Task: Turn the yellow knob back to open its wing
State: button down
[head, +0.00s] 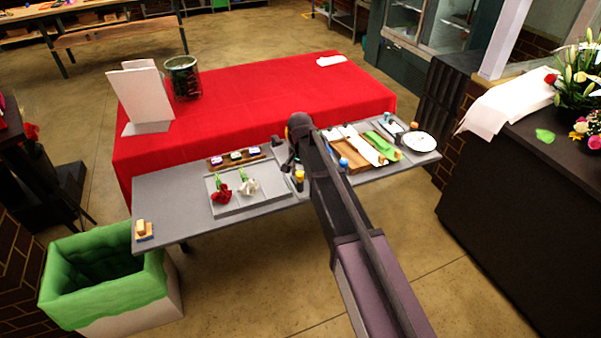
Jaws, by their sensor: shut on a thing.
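A small yellow knob (299,175) stands on the grey table, just left of my dark arm. My gripper (291,164) is low over the table at this knob, shut on it as far as I can see. The fingertips are small and partly hidden by my arm. A blue knob (343,162) stands to the right of my arm. I cannot make out the yellow knob's wing or how far it is turned.
A grey tray (233,208) holds a red flower and a white flower. A wooden rack (236,157) with small pots is behind it. A wooden tray (352,152) and a white plate (420,142) are at right. A green-lined bin (100,300) stands front left.

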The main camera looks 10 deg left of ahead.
jog(key=shift+n, duration=0.4)
jog(key=n, duration=0.8)
jog(key=shift+n, duration=0.4)
jog(key=n, duration=0.8)
jog(key=shift+n, duration=0.4)
jog(key=shift+c, duration=1.5)
grip_release()
